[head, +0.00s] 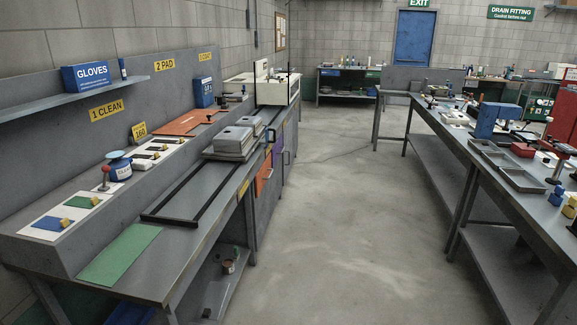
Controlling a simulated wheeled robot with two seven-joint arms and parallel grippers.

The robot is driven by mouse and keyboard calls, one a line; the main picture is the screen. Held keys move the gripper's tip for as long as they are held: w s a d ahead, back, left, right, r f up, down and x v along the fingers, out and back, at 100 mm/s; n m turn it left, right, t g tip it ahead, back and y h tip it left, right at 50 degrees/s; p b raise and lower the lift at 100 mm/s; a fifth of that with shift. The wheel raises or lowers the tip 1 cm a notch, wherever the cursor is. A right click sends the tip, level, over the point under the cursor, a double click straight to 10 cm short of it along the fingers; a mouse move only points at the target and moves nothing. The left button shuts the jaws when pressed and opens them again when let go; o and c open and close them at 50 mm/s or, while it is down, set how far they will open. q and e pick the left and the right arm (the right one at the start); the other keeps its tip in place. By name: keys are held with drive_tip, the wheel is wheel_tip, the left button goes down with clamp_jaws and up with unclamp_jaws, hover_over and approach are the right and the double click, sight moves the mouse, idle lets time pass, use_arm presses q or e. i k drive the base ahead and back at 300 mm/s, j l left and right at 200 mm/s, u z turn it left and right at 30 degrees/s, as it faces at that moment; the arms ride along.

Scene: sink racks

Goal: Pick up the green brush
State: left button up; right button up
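A small flat green item (82,203) with a yellow block at its right end lies on a white board on the raised ledge of the left bench. It may be the green brush, but it is too small to tell for sure. A similar flat blue item (50,224) with a yellow block lies nearer on the same board. The green item lies flat and uncovered, below the yellow "1 CLEAN" label (106,110). Neither of my grippers is in view.
A red-knobbed tool (104,178) and a blue-and-white jar (120,166) stand just behind the green item. A green mat (119,256) and a black frame (196,207) lie on the lower worktop. A shelf (95,93) overhangs the ledge. The aisle floor (330,230) is clear.

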sight(237, 255)
drive_tip(key=i+l+u, duration=0.4)
drive_tip(key=i, duration=0.2)
drive_tip(key=i+l+u, duration=0.45)
drive_tip(key=i+j, duration=0.1)
